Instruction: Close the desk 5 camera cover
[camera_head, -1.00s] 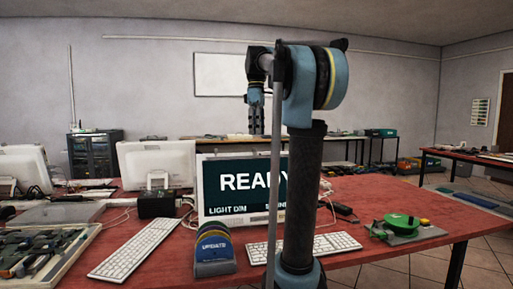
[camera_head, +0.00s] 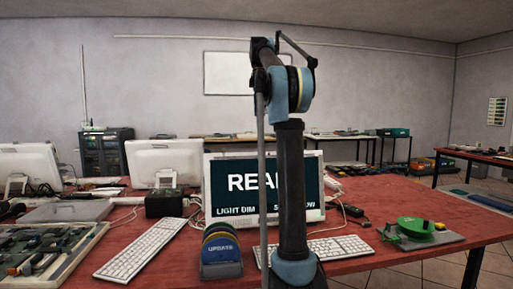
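A monitor (camera_head: 217,183) faces me on the red desk (camera_head: 375,273), its screen showing large white letters and the words LIGHT DIM. My upright arm hides the middle and part of the right of this screen and its top edge. No camera cover can be made out on it, and no desk number is readable. My arm (camera_head: 291,180) stands in front of the desk with its upper links folded above the monitor. My gripper does not show; it is hidden behind my arm or out of the picture.
White keyboards (camera_head: 140,248) lie left and right of my arm. A blue UPDATE holder (camera_head: 221,265) stands at the desk front. A parts tray (camera_head: 77,262) is at left, a black box (camera_head: 164,204) behind, a green reel (camera_head: 415,226) at right. Two monitors (camera_head: 163,158) show their backs.

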